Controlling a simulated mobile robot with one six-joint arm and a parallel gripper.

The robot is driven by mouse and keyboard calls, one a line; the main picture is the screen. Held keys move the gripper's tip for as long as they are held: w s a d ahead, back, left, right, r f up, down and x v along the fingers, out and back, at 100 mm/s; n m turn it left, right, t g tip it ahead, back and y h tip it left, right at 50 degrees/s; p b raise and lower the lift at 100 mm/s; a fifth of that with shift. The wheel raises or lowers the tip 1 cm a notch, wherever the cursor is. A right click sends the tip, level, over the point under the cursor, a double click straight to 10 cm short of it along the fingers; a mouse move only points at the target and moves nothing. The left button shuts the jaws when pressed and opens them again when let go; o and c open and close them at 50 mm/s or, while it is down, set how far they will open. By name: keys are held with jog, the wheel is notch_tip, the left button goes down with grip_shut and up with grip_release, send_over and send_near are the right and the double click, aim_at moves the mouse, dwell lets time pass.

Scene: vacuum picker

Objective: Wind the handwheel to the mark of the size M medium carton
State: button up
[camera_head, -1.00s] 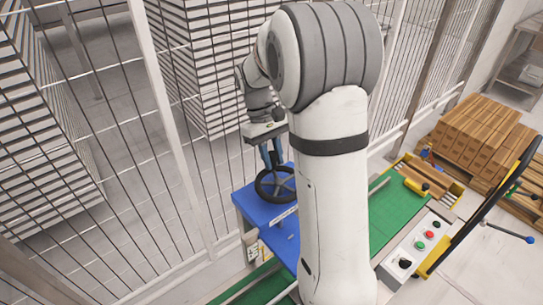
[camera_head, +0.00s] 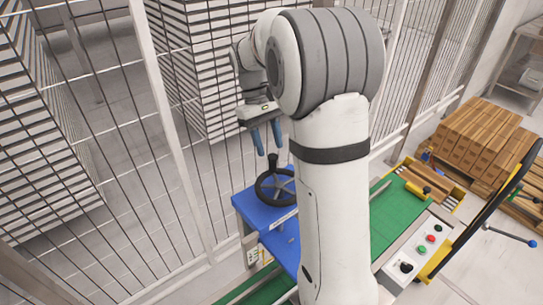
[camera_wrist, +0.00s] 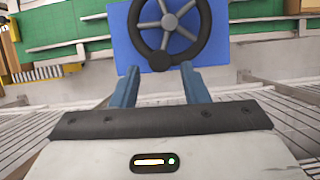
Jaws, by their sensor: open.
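The black handwheel (camera_head: 275,196) lies flat on the blue housing (camera_head: 252,211), left of my arm in the head view. Its upright handle knob (camera_head: 272,160) stands on the rim at the far side. My gripper (camera_head: 267,152) is open, with blue fingers pointing down, above and just about at the knob. In the wrist view the handwheel (camera_wrist: 169,33) shows its spokes and hub. The knob (camera_wrist: 161,61) is between and slightly beyond my fingertips (camera_wrist: 159,69). I cannot tell if the fingers touch it. A white label strip (camera_head: 284,217) is on the housing; its marks are too small to read.
A wire fence (camera_head: 165,130) stands close behind the housing. A control box with buttons (camera_head: 420,250) and a green conveyor (camera_head: 393,215) lie right of my arm. Brown cartons (camera_head: 482,135) are stacked at the far right.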

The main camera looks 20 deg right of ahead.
jog(key=v, duration=0.2)
jog(key=shift+w+r, duration=0.2)
jog(key=shift+r, duration=0.15)
jog(key=s+a+f+m+t, duration=0.1)
jog(key=s+a+t, duration=0.1)
jog(key=s, duration=0.8)
jog(key=s+a+f+m+t+y, duration=0.1)
jog(key=s+t, duration=0.4)
jog(key=s, duration=0.6)
jog(key=shift+a+m+t+b, duration=0.3)
jog(key=shift+a+m, duration=0.3)
jog(key=shift+a, duration=0.2)
jog(key=shift+f, duration=0.1)
jog(key=shift+c, duration=0.5)
